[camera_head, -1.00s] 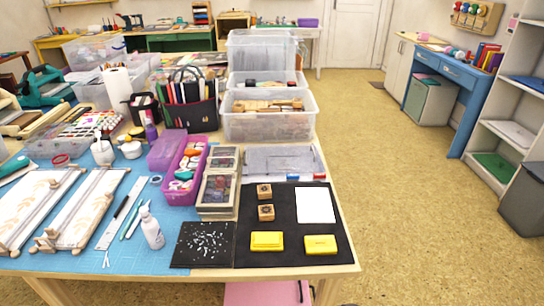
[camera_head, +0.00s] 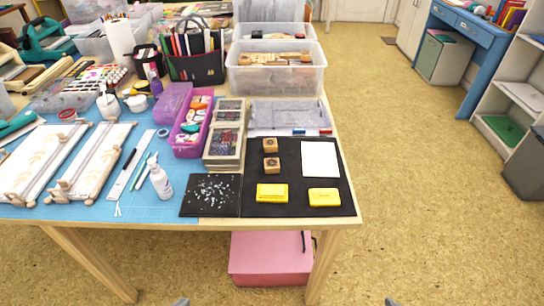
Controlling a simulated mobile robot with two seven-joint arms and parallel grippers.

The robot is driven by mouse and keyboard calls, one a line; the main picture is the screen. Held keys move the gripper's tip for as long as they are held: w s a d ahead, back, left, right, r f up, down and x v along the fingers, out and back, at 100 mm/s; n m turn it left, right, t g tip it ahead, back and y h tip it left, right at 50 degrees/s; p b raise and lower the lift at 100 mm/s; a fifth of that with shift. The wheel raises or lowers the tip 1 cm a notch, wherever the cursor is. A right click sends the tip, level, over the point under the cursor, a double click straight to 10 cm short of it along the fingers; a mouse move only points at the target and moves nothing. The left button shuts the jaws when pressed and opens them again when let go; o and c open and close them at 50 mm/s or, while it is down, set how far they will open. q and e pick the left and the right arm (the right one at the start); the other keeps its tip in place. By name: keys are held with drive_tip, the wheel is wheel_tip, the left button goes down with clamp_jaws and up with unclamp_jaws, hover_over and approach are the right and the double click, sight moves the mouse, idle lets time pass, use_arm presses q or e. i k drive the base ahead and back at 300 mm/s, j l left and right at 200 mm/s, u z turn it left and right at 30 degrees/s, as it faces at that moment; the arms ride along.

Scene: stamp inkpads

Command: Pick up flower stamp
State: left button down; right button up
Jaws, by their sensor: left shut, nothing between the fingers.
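Two small wooden block stamps stand on the black mat (camera_head: 260,208) at the table's right end. The rear stamp (camera_head: 270,145) is just behind the front stamp (camera_head: 271,165), with a small gap. Both have dark designs on top, too small to tell which is the flower. A yellow inkpad (camera_head: 272,193) and a second yellow inkpad (camera_head: 324,197) lie in front of them. My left gripper (camera_head: 181,301) barely shows at the bottom edge, shut and empty, well below the table edge. My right gripper (camera_head: 391,301) shows only as a grey tip at the bottom, also far from the stamps.
A white paper sheet (camera_head: 320,159) lies right of the stamps. Stacked boxes (camera_head: 225,145) stand left of them, a clear flat case (camera_head: 290,116) behind. A speckled black tile (camera_head: 211,195) lies at front left. A pink box (camera_head: 268,265) sits on the floor under the table.

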sight(272, 167)
drive_tip(key=z, duration=0.4)
drive_tip(key=j+z, duration=0.15)
drive_tip(key=z, duration=0.65)
drive_tip(key=k+z, duration=0.1)
drive_tip(key=z, duration=0.3)
drive_tip(key=k+j, duration=0.4)
drive_tip(key=j, duration=0.15)
